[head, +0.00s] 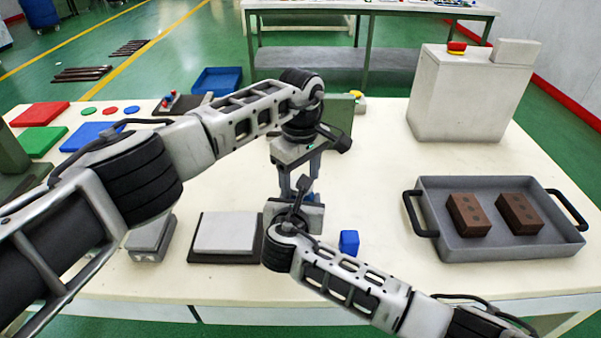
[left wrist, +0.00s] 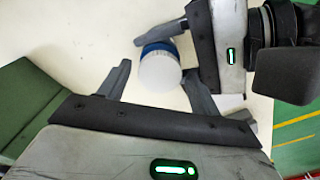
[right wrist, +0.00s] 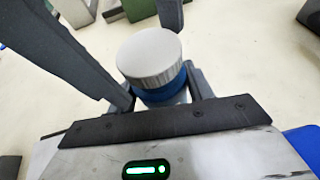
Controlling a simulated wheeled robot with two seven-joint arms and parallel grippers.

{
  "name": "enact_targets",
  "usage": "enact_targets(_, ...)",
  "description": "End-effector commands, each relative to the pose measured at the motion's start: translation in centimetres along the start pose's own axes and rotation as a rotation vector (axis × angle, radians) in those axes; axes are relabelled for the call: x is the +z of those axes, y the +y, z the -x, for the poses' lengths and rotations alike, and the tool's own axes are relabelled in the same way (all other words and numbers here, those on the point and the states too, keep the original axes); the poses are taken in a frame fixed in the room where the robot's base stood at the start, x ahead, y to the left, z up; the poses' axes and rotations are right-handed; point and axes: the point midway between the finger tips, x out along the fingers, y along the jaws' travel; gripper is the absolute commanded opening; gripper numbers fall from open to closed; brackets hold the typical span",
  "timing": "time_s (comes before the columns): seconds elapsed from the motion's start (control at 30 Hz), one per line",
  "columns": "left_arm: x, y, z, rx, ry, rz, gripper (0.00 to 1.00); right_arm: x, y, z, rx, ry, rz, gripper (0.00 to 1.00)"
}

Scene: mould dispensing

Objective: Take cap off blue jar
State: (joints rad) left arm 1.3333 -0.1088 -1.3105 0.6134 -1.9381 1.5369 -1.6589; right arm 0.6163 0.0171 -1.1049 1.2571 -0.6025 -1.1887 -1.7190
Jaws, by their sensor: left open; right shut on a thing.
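The blue jar (right wrist: 160,97) stands between my grippers, with a pale ribbed cap (right wrist: 150,56) on it. In the right wrist view, the fingers of my right gripper (right wrist: 160,88) are shut on the jar's body, below the cap. My left gripper (head: 299,180) comes down from above, open, with its fingers on either side of the cap. The left wrist view shows the round cap (left wrist: 159,72) from above between these fingers, with a gap on each side. In the head view only a bit of blue (head: 312,197) shows; the grippers hide the rest.
A small blue block (head: 349,242) lies just right of my right gripper. A grey tray (head: 505,246) with two brown bricks stands at the right, a white box (head: 465,95) behind it. A white pad (head: 226,232) lies at the left, a green block (head: 339,115) behind my left gripper.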

Motion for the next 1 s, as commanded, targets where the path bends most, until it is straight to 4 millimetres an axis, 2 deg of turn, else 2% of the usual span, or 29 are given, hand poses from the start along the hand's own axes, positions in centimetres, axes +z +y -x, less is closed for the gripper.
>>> enact_targets(0.03,0.01,0.0,0.0,0.0,0.0,0.0,0.55,-0.01,-0.01,-0.01,0.0,0.0,0.0,0.0)
enact_targets(0.17,0.01,0.0,0.01,0.0,0.0,0.0,0.19,-0.01,0.0,-0.01,0.0,0.0,0.0,0.0)
enact_targets(0.43,0.01,-0.01,0.04,0.0,-0.001,0.056,0.18,0.0,0.0,0.0,0.0,0.0,0.0,0.0)
enact_targets(0.8,0.01,-0.03,0.1,-0.001,0.0,0.758,0.18,0.0,0.0,-0.01,0.0,0.0,0.0,0.0)
enact_targets(1.0,0.04,-0.02,0.1,-0.001,-0.001,0.892,0.18,0.0,0.0,-0.01,0.0,0.0,0.0,0.0)
